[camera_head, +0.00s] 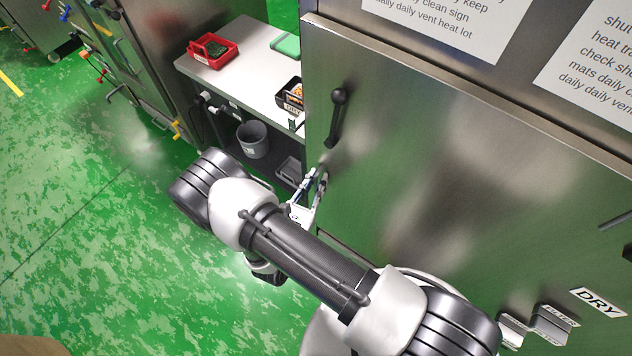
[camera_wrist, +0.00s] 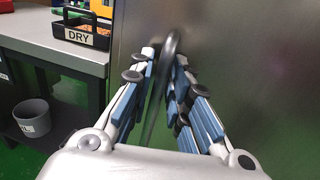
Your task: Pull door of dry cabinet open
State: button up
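The dry cabinet is a stainless steel box whose broad door (camera_head: 430,170) fills the right of the head view and of the wrist view (camera_wrist: 255,60). The door looks shut. A black bar handle (camera_head: 338,118) stands near its left edge. My gripper (camera_head: 317,178) is at the door's left edge, just below the handle in the head view. In the wrist view, my gripper (camera_wrist: 166,62) has its fingers apart, with the dark handle bar (camera_wrist: 169,55) showing between them. I cannot tell whether either finger touches it. The handle's lower part is blurred there.
Left of the cabinet, a table (camera_head: 240,77) holds a red tray (camera_head: 228,60) and a black DRY bin (camera_head: 288,96). A grey bucket (camera_head: 253,140) is beneath it. A DRY label (camera_head: 597,302) shows at lower right. Green floor (camera_head: 90,220) is clear at left.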

grip_shut()
dwell(0.7)
